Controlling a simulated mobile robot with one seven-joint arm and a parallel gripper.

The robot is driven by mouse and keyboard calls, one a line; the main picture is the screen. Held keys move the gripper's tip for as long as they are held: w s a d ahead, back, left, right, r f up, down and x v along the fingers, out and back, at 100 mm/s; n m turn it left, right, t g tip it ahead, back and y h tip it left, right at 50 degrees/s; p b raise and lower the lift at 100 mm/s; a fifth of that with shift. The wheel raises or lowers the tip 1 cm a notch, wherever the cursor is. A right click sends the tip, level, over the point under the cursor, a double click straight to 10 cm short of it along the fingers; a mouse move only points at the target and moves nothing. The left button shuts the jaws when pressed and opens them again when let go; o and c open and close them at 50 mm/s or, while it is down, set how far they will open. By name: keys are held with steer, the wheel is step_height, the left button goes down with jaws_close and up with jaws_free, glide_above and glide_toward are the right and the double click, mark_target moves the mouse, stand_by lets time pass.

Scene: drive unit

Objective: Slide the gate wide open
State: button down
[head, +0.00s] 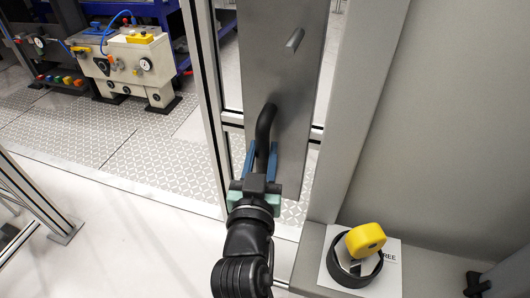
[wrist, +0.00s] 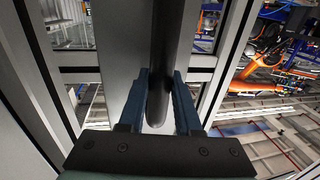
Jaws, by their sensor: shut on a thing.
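The gate (head: 214,120) has an aluminium frame and a tall grey metal plate (head: 297,92). A black bar handle (head: 264,135) stands on the plate. My gripper (head: 262,160) reaches up from below in the head view, with its blue fingers on both sides of the handle's lower part. In the wrist view the dark handle (wrist: 165,60) runs down between the fingers of my gripper (wrist: 160,95), which is shut on it. A small grey lever (head: 294,40) sits higher on the plate. To the left of the gate's frame is a gap that shows the room behind.
A beige machine (head: 125,65) with gauges stands beyond the gap at the upper left. A grey post (head: 360,110) and a ledge stand on the right, with a yellow and black round object (head: 360,250) on a printed sheet. A fence frame (head: 35,195) is at the far left.

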steer(key=c, duration=0.6)
jaws_free()
steer(key=shift+a, duration=0.25)
steer(key=s+a+b, duration=0.1)
steer(key=s+b, duration=0.1)
steer(key=s, duration=1)
steer(key=shift+s+a, duration=0.25)
steer(key=shift+s, duration=0.15)
